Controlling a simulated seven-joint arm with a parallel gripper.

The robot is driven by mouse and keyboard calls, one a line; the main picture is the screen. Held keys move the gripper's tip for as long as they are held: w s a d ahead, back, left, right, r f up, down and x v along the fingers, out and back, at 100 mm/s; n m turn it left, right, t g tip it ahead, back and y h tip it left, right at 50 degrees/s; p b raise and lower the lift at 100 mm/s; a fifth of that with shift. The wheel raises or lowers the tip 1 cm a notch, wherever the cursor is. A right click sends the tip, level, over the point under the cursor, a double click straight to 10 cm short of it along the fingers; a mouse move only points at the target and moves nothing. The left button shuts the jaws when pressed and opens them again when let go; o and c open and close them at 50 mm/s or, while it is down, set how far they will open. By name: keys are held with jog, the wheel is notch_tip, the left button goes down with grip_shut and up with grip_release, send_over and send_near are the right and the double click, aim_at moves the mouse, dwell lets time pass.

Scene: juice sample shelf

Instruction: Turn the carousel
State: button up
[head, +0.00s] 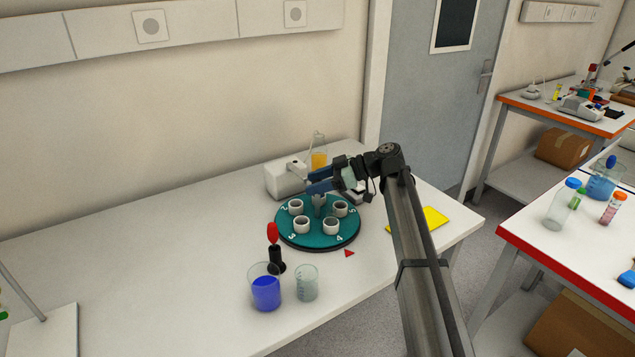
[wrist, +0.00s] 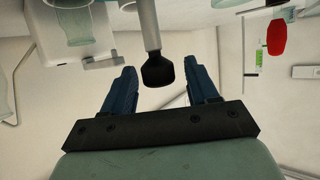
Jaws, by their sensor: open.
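The carousel (head: 318,238) is a round teal turntable on the white table, with several white cups in it and white numbers beside them; 2, 3, 4 and 5 can be read. A grey post (head: 319,208) stands at its middle. My gripper (head: 314,182), with blue fingers, is over the carousel at the post's top. In the wrist view, the open fingers (wrist: 160,66) have a grey post with a black knob (wrist: 157,71) between them in the picture. Gaps show on both sides of the knob. The post's top is hidden in the head view.
A red pointer (head: 349,253) lies at the carousel's front right. A red-topped black stand (head: 277,258), a beaker of blue liquid (head: 265,292) and a clear beaker (head: 306,284) stand in front. A white device (head: 284,180) stands behind.

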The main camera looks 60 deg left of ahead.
grip_shut()
dwell(0.5)
